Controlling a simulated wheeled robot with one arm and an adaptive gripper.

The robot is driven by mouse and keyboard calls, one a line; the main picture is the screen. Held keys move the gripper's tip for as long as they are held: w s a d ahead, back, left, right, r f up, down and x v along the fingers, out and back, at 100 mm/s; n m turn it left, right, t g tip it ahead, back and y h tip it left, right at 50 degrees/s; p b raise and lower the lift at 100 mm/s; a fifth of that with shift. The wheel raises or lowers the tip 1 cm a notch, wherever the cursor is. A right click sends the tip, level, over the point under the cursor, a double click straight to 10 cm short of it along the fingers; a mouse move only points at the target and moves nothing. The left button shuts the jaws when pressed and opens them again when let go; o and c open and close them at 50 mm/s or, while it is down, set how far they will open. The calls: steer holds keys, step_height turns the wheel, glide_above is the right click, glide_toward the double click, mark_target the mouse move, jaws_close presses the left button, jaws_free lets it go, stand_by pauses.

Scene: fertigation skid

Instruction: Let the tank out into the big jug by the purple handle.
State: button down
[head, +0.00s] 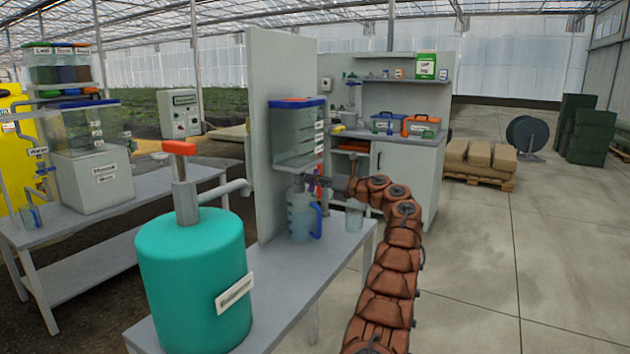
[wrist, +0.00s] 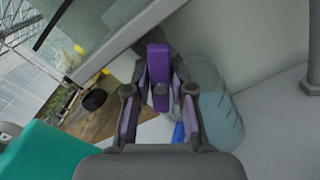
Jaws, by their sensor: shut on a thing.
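The clear tank (head: 297,135), with a blue and red lid, is mounted on a grey upright panel. The big jug (head: 301,216), translucent with a blue handle, stands upright below it on the bench. It also shows in the wrist view (wrist: 217,108), to the right of my fingers. My gripper (head: 327,184) is level with the jug's top, under the tank's right side. In the wrist view the purple handle (wrist: 158,58) stands between my fingers, and my gripper (wrist: 160,88) is shut on it. Water flow and the jug's fill level cannot be made out.
A teal cylinder (head: 193,280) with a red-topped pump stands at the bench's front. A small clear beaker (head: 354,216) stands right of the jug, under my wrist. The grey panel (head: 262,205) closes off the left. Open concrete floor (head: 480,270) lies to the right.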

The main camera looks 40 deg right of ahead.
steer(key=m+p, duration=0.2)
steer(key=m, duration=0.1)
steer(key=m+p, duration=0.2)
steer(key=shift+r+m+p, duration=0.2)
steer(key=shift+m+p, duration=0.1)
steer(key=shift+m, duration=0.1)
steer(key=m+p, duration=0.2)
steer(key=p, duration=0.1)
steer(key=shift+m, duration=0.3)
steer(key=m+p, duration=0.1)
steer(key=p, duration=0.1)
steer(key=m+p, duration=0.2)
steer(key=shift+f, duration=0.35)
steer(key=c, duration=1.1)
jaws_free()
steer(key=shift+d, duration=0.1)
steer(key=v, duration=1.2)
